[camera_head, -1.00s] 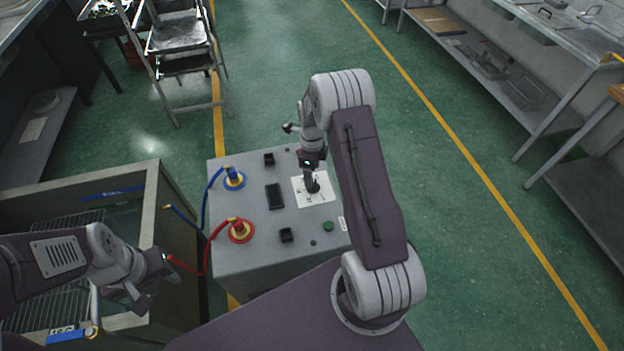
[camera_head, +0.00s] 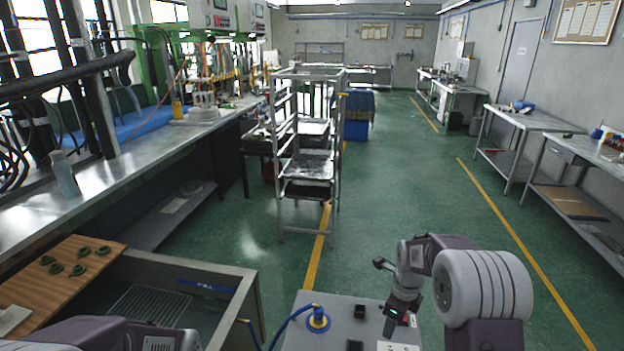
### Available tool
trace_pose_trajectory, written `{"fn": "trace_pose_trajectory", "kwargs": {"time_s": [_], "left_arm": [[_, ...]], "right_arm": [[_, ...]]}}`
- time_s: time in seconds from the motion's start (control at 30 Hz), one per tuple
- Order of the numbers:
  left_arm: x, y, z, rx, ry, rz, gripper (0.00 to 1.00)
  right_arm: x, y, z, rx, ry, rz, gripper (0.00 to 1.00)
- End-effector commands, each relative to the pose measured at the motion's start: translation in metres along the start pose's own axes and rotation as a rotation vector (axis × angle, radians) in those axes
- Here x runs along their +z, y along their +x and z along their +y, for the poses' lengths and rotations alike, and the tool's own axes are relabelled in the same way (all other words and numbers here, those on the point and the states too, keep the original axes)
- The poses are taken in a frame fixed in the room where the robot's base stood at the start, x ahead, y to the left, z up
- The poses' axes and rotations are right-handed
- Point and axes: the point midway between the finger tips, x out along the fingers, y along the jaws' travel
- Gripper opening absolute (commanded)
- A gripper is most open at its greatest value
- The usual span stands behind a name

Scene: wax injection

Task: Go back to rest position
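My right arm rises at the lower right. Its gripper (camera_head: 390,325) points down close above the grey control box (camera_head: 338,305), and its fingertips are too small and dark to tell open from shut. No held object can be made out. Part of my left arm shows at the bottom left edge, but its gripper is cut off below the frame.
A blue connector (camera_head: 318,319) with a blue cable sits on the box. An open metal tank (camera_head: 245,300) stands to its left, beside a wooden board (camera_head: 60,280) with several green pieces. A metal rack (camera_head: 280,190) stands ahead.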

Motion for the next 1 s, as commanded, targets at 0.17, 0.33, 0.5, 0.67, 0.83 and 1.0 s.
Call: {"fn": "trace_pose_trajectory", "kwargs": {"time_s": [0.17,0.33,0.5,0.67,0.83,1.0], "left_arm": [[0.000,0.000,0.000,0.000,0.000,0.000,0.36],[0.000,0.000,0.000,0.000,0.000,0.000,0.36],[0.000,0.000,0.000,0.000,0.000,0.000,0.36],[0.000,0.000,0.000,0.000,0.000,0.000,0.36],[0.000,0.000,0.000,0.000,0.000,0.000,0.36],[0.000,0.000,0.000,0.000,0.000,0.000,0.36]], "right_arm": [[-0.006,-0.049,0.087,-0.026,-0.525,-0.033,0.64],[-0.039,-0.050,0.155,-0.021,-1.222,-0.034,0.64],[-0.071,-0.033,0.195,0.029,-1.841,-0.045,0.64],[-0.069,-0.031,0.192,0.001,-2.156,-0.043,0.64],[-0.069,-0.031,0.192,-0.002,-2.226,-0.043,0.64],[-0.069,-0.031,0.192,-0.001,-2.224,-0.043,0.64]]}}
